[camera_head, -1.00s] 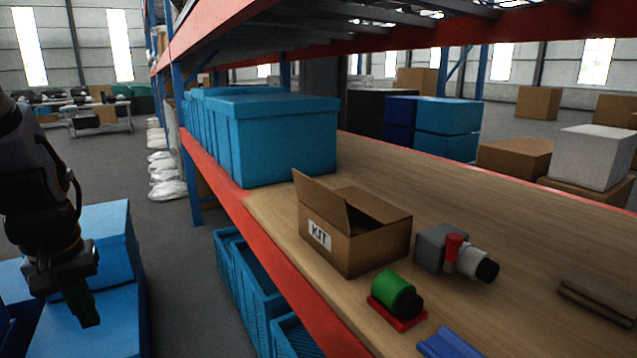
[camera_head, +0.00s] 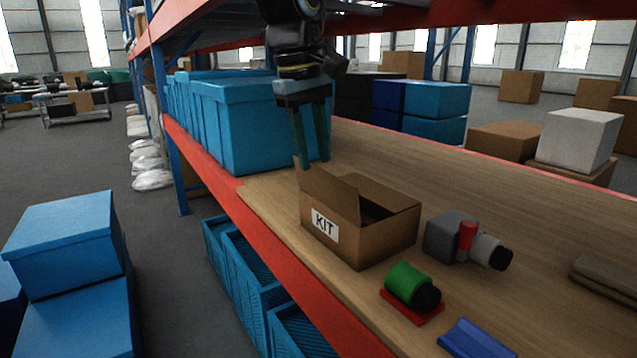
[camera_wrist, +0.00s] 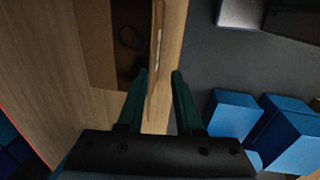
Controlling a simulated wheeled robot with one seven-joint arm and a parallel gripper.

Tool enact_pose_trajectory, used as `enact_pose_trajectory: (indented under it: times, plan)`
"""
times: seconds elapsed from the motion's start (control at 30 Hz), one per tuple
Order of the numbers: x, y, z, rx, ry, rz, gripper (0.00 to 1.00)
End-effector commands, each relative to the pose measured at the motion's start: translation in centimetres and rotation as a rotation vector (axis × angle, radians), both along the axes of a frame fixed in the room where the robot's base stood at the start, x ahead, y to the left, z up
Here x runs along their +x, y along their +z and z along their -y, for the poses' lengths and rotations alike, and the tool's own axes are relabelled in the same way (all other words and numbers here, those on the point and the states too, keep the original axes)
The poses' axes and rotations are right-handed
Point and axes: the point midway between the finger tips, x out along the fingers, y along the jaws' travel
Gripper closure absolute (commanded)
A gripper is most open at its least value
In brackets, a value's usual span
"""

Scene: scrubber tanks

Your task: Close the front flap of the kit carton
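The kit carton (camera_head: 385,236) is a brown cardboard box with a white KIT label, standing on the wooden shelf. Its front flap (camera_head: 328,198) stands up and leans outward on the labelled side. The top is partly open; in the wrist view the carton (camera_wrist: 97,45) shows a dark inside with an unclear dark loop. My gripper (camera_head: 312,163) points down at the far end of the flap. In the wrist view the flap (camera_wrist: 157,65) runs edge-on between the two spread green fingers, nearer the left one. I cannot tell whether a finger touches it.
A grey valve-like part with a red piece (camera_head: 465,238), a green cylinder (camera_head: 406,282) on a red base and a blue piece (camera_head: 472,342) lie right of the carton. Blue bins (camera_head: 250,125) stand behind it. The red shelf beam (camera_head: 290,272) edges the shelf; blue crates sit below.

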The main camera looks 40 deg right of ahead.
Motion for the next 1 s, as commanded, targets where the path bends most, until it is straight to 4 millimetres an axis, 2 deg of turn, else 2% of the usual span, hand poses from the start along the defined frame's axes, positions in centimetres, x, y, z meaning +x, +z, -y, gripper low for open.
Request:
enact_pose_trajectory:
  times: [0.17, 0.5, 0.63, 1.0]
  plan:
    - [-0.5, -0.2, 0.5, 0.0, 0.002, -0.005, 0.65]
    - [-0.5, -5.1, 1.3, 0.001, 0.002, -0.006, 0.65]
    - [-0.5, -6.4, 1.5, 0.0, 0.002, -0.004, 0.65]
    - [-0.5, -7.1, 1.6, -0.002, 0.004, -0.003, 0.65]
